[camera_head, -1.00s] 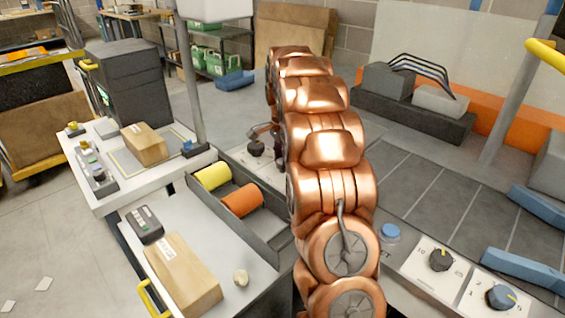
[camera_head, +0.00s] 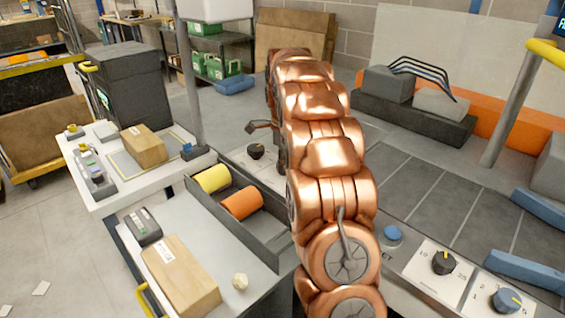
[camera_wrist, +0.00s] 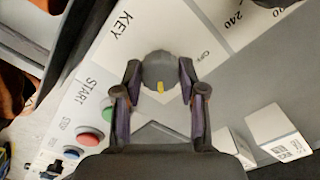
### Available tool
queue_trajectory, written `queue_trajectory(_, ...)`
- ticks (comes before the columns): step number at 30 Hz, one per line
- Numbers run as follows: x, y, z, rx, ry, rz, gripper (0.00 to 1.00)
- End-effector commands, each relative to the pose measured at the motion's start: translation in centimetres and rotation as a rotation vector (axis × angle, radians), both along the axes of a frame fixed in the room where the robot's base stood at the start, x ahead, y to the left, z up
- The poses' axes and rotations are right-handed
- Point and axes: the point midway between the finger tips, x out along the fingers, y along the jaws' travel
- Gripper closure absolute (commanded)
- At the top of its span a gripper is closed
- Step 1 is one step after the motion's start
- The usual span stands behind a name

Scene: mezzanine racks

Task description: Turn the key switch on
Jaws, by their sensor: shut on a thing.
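The key switch (camera_wrist: 158,70) is a round dark knob with a yellow mark on a white panel (camera_wrist: 200,22), in the wrist view. "KEY" is printed to its upper left and "OFF" to its right. The yellow mark points toward the bottom of the picture, not toward "OFF". My gripper (camera_wrist: 160,75) has one finger on each side of the knob and is shut on it. In the head view my copper arm hides the key switch and most of the gripper.
A green button (camera_wrist: 107,112) and a red button (camera_wrist: 90,137) sit left of the gripper in the wrist view. White boxes (camera_wrist: 275,130) stand at right. In the head view, a dark dial (camera_head: 256,151) is left of my arm, beside a tray (camera_head: 270,247) with coloured rolls.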

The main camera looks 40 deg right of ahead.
Motion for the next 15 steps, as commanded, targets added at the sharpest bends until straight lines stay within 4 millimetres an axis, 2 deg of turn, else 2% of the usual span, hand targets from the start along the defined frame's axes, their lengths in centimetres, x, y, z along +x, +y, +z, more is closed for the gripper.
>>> queue_trajectory(10,-0.08,-0.01,-0.10,0.001,0.003,-0.004,0.94)
queue_trajectory(11,-0.08,-0.01,-0.10,0.001,0.003,-0.003,0.58)
queue_trajectory(15,-0.07,-0.01,-0.08,0.000,0.002,-0.003,0.44)
